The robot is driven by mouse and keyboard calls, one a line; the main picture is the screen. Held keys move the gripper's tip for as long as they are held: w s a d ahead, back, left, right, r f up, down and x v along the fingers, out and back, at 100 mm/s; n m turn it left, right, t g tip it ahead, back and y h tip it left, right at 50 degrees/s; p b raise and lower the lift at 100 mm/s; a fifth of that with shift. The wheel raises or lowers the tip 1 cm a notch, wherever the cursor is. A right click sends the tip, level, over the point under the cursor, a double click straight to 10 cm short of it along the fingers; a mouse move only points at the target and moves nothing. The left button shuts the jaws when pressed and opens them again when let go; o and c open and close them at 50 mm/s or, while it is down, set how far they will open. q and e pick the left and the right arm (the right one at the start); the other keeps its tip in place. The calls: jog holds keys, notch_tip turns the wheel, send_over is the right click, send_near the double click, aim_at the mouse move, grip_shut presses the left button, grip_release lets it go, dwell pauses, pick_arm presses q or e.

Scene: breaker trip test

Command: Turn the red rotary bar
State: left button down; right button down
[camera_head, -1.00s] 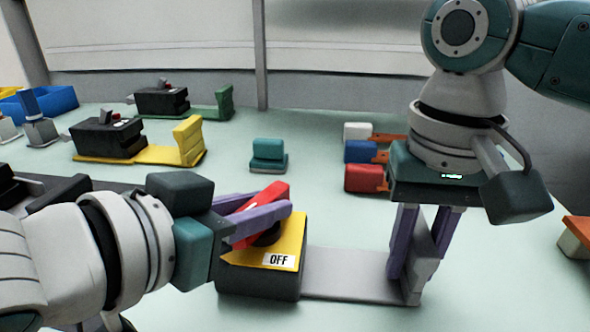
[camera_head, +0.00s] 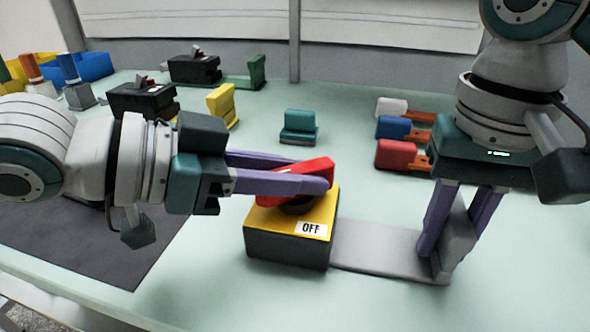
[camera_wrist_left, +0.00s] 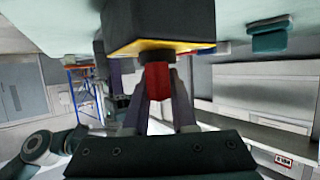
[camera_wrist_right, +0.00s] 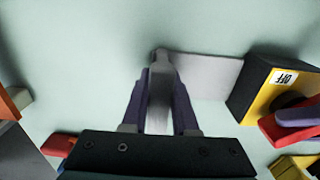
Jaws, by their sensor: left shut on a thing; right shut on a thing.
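The red rotary bar (camera_head: 318,167) sits on a dark round hub on top of a black box with a yellow top (camera_head: 287,250). A white label reading OFF (camera_head: 311,228) is on the yellow top. My left gripper (camera_head: 312,174) comes in from the left, its purple fingers shut on either side of the bar, partly hiding it. The left wrist view shows the bar (camera_wrist_left: 158,82) between the fingers. My right gripper (camera_head: 449,243) points down, shut on the grey upright plate (camera_wrist_right: 161,92) at the end of the box's flat grey base (camera_head: 380,247).
A teal block (camera_head: 299,128) stands behind the box. White, blue and red blocks (camera_head: 396,154) with orange parts are at the back right. Black devices with yellow and green brackets (camera_head: 143,100) and blue and yellow bins (camera_head: 90,67) are at the back left. A dark mat (camera_head: 120,255) lies front left.

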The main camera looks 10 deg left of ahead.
pick_arm(q)
jog(key=shift+s+d, duration=0.1)
dwell(0.4)
jog(key=c, duration=1.2)
grip_release()
jog(key=o, duration=0.5)
jog(key=shift+a, duration=0.2)
jog(key=shift+a, duration=0.1)
jog(key=shift+v, duration=5.9)
jog(key=shift+r, duration=0.15)
